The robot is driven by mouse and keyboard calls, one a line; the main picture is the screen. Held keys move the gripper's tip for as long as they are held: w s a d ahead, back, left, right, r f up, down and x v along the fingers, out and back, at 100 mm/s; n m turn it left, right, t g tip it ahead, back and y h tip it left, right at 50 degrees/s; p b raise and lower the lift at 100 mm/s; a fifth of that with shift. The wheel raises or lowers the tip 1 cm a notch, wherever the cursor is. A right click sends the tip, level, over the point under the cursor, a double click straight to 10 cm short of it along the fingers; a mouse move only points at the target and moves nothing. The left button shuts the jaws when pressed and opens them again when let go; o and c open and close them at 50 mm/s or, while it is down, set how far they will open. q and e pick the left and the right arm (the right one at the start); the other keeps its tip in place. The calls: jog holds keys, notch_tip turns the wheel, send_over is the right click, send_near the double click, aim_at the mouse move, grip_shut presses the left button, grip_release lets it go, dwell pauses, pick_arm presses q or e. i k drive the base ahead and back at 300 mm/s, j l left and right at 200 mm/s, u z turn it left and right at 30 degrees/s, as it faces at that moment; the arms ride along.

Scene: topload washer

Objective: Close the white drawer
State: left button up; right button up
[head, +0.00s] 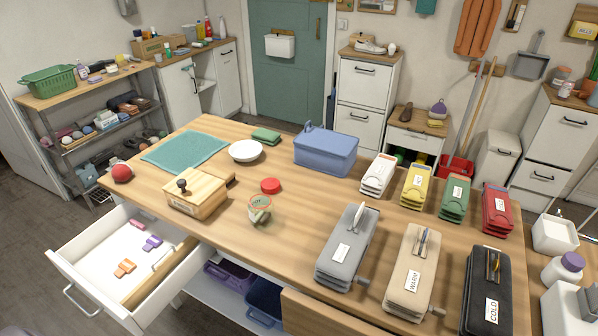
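The white drawer (88,303) is pulled out from under the left front of the wooden table (330,210). Its front panel stands well clear of the table, with a metal bar handle (78,301) on the outer face. Inside lie small pink, purple and orange pieces (153,243), a pale bar and a wooden strip along the right side. The drawer's back end is hidden under the tabletop. Neither of my grippers can be made out in the head view, and nothing is seen touching the drawer.
A wooden box with a dark knob (195,195) sits on the tabletop above the drawer, near a red ball (122,173). Purple and blue bins (264,300) stand on a lower shelf right of the drawer. The floor left of the drawer looks clear.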

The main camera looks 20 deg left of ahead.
aim_at(90, 260)
jog(key=l+u, duration=0.2)
jog(key=u, duration=2.15)
jog(key=j, duration=0.1)
